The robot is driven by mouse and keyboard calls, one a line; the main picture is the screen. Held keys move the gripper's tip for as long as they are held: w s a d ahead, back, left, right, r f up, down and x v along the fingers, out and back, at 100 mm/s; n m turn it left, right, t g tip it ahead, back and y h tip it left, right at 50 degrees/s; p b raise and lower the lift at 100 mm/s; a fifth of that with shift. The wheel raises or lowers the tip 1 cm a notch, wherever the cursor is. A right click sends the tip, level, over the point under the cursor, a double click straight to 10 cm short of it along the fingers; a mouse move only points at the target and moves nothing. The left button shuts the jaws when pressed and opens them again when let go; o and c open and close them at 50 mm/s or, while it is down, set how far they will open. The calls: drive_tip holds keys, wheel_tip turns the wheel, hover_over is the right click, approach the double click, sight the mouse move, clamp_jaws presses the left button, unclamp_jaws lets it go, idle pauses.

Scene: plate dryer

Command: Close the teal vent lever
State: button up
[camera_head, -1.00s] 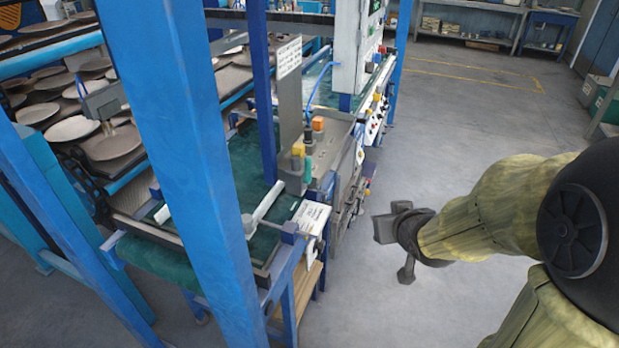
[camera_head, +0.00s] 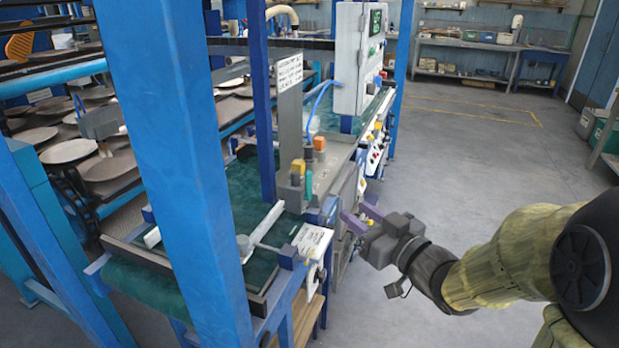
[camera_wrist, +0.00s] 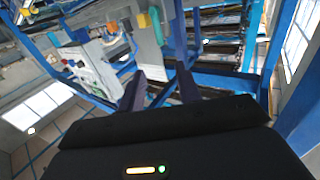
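A small upright teal lever (camera_head: 309,182) stands beside a yellow-topped fitting (camera_head: 298,166) on the near end of the grey machine housing, in the head view. In the wrist view a small teal piece (camera_wrist: 155,20) shows next to a yellow one, probably the same lever. My gripper (camera_head: 360,214) is to the right of the lever, apart from it, beside the machine's side. Its two purple fingers are spread with nothing between them, also in the wrist view (camera_wrist: 160,72). I cannot tell the lever's exact setting.
A thick blue post (camera_head: 180,170) stands in the left foreground. Plates lie on the rack at left. The grey floor (camera_head: 470,150) at right is clear.

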sight(311, 179)
drive_tip(key=shift+w+a+r+p, duration=0.1)
drive_tip(key=shift+w+r+p, duration=0.1)
drive_tip(key=shift+p, duration=0.4)
drive_tip(key=p+x, duration=0.6)
drive_tip(key=x, duration=0.2)
drive_tip(key=p+x, duration=0.5)
drive_tip(key=x, duration=0.4)
drive_tip(key=shift+s+f+p, duration=0.1)
drive_tip(key=shift+f+p, duration=0.15)
drive_tip(key=shift+p, duration=0.1)
drive_tip(key=shift+c, duration=0.2)
clamp_jaws()
